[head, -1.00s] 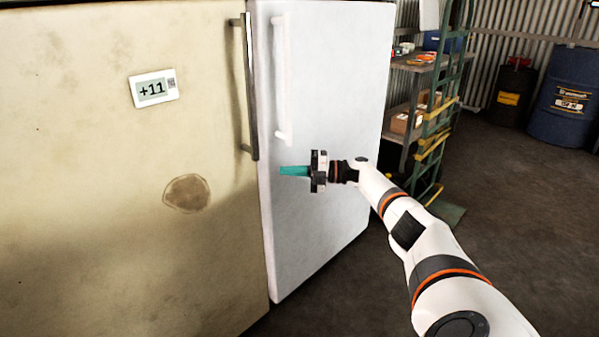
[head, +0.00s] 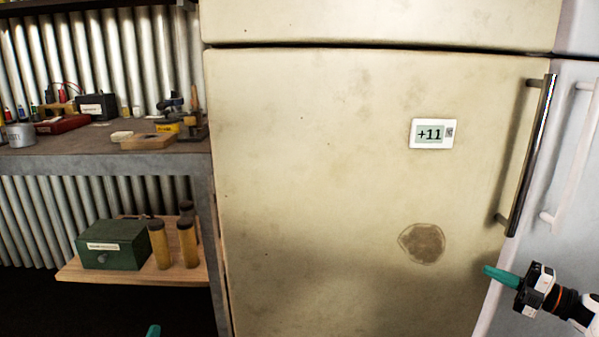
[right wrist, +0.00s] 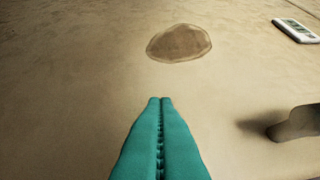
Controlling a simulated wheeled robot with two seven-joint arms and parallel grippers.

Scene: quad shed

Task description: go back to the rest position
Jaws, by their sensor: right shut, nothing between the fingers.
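My right gripper (head: 490,271) has teal fingers and is at the lower right of the head view. It is in front of the right edge of the cream fridge (head: 320,180), below its dark handle (head: 529,155). Its fingers (right wrist: 160,105) are pressed together and empty in the right wrist view, pointing at the cream door. A brown stain (right wrist: 180,43) is beyond the tips there. Only a teal tip of my left gripper (head: 153,330) shows at the bottom edge of the head view; its jaws are out of sight.
A white fridge (head: 577,85) stands at the right. A "+11" display (head: 432,134) is on the cream door, which looks shut. A workbench (head: 100,160) with tools is at the left. Below it, a wooden shelf (head: 130,272) holds a green box (head: 112,245) and yellowish cylinders (head: 160,245).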

